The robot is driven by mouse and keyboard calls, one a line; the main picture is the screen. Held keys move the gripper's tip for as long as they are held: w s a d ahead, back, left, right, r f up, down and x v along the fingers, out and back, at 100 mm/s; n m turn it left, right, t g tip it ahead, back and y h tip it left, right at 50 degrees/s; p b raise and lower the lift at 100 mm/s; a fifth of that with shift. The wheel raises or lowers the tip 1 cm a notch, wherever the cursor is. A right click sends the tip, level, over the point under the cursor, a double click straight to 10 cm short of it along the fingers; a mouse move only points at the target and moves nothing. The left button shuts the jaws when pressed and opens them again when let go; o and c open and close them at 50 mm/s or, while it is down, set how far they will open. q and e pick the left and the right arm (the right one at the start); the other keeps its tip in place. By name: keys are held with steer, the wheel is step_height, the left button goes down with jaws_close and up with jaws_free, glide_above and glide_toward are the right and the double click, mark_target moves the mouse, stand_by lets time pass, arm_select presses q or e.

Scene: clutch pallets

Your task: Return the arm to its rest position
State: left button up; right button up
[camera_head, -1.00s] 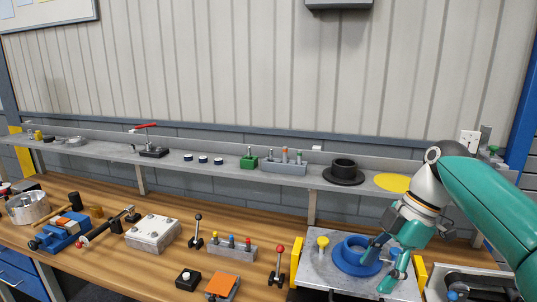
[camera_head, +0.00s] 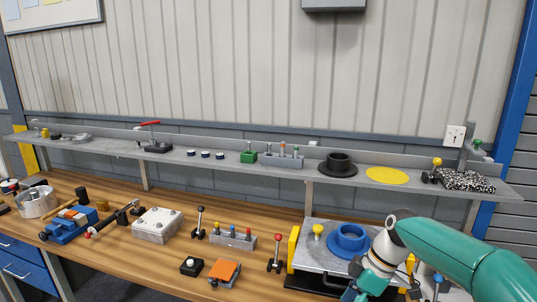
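My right arm (camera_head: 460,255) comes in from the right, teal with a white wrist. Its gripper (camera_head: 382,292) hangs low at the bottom edge, in front of the grey pallet plate (camera_head: 312,262). The fingers look spread apart, with nothing seen between them; their tips are partly cut off by the frame edge. The blue flanged ring (camera_head: 348,240) sits flat on the plate, up and left of the gripper and apart from it. My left arm and gripper are not in view.
A yellow-knobbed pin (camera_head: 318,231) stands on the plate, and a blue-knobbed pin (camera_head: 438,279) stands at right. A red-knobbed lever (camera_head: 278,252) and an orange-topped block (camera_head: 224,271) stand left. The shelf holds a black flanged part (camera_head: 338,164) and a yellow disc (camera_head: 386,175).

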steer(key=s+a+f+m, duration=0.2)
steer(key=s+f+m, duration=0.15)
steer(key=f, duration=0.75)
steer(key=s+a+f+m, duration=0.1)
steer(key=s+f+m, duration=0.25)
steer(key=f, duration=0.75)
steer(key=s+a+f+m, duration=0.1)
steer(key=s+f+m, duration=0.3)
steer(key=s, duration=0.4)
steer(key=s+a+f+m, duration=0.1)
steer(key=s+f+m, duration=0.4)
steer(key=s, duration=0.4)
steer(key=shift+a+f+m+t, duration=0.2)
steer(key=shift+f+m+t, duration=0.15)
steer(key=shift+f, duration=0.3)
steer(key=shift+c, duration=0.3)
